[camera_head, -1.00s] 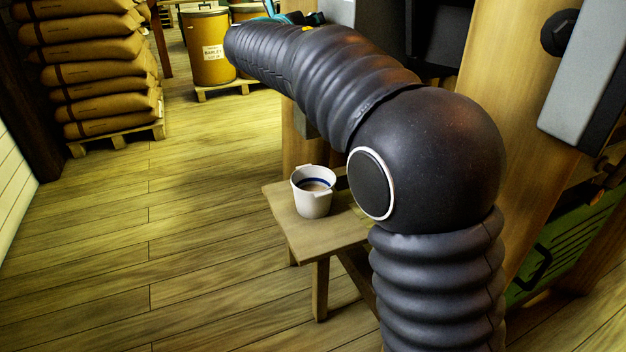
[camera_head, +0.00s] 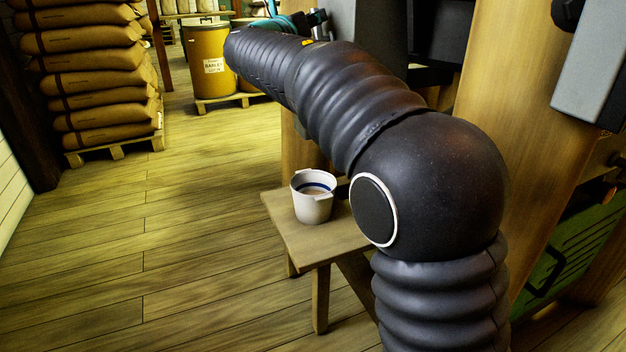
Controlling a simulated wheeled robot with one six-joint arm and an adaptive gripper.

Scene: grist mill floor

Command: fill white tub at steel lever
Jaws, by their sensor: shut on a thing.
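The white tub (camera_head: 313,208) stands upright on a small wooden bench (camera_head: 330,249). It has a dark blue line around its inside, and something brownish shows in it below that line. My arm reaches over and past the tub toward the back. My gripper (camera_head: 316,18) is small and partly hidden at the top, beyond the teal part of my wrist. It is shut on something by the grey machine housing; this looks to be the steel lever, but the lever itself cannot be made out. The spout above the tub is hidden by my arm.
A stack of brown sacks (camera_head: 100,75) stands on a pallet at left. A yellow barley drum (camera_head: 208,60) stands on a pallet at the back. Wooden posts (camera_head: 520,130) and a green panel (camera_head: 575,255) are at right. The plank floor (camera_head: 150,250) is clear at left.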

